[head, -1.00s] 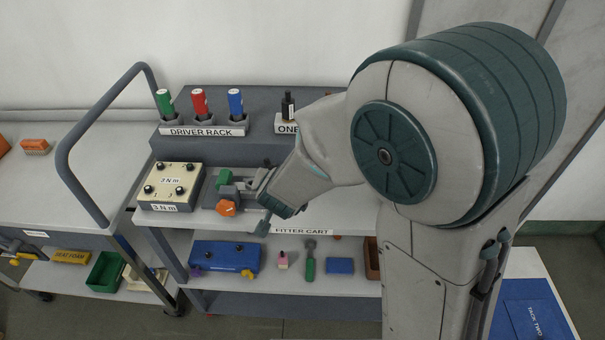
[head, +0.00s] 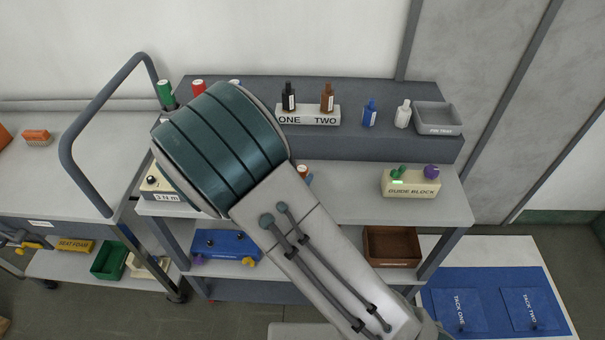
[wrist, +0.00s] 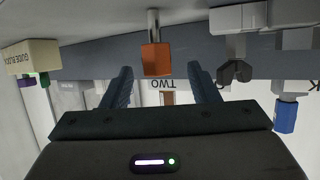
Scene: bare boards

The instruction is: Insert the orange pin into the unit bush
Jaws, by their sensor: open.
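The orange pin (wrist: 156,58) shows in the wrist view, which is upside down: an orange block-like head on a grey metal shank. In that picture it lies in line with the gap between my gripper's (wrist: 160,71) fingers. The fingers are apart, and I see no contact; how far off the pin is, I cannot tell. In the head view a small orange top (head: 302,169) peeks out beside my arm, probably the same pin. My arm hides my gripper there. I cannot make out the unit bush for certain; a grey fixture with a dark clamp (wrist: 235,70) stands right of the pin in the wrist view.
The guide block (head: 411,184) holds green and purple pins at the right of the cart top. Bottles stand on the raised shelf, by a grey tray (head: 438,117). A torque box (head: 154,186) is partly hidden at left. The cart top between arm and guide block is clear.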

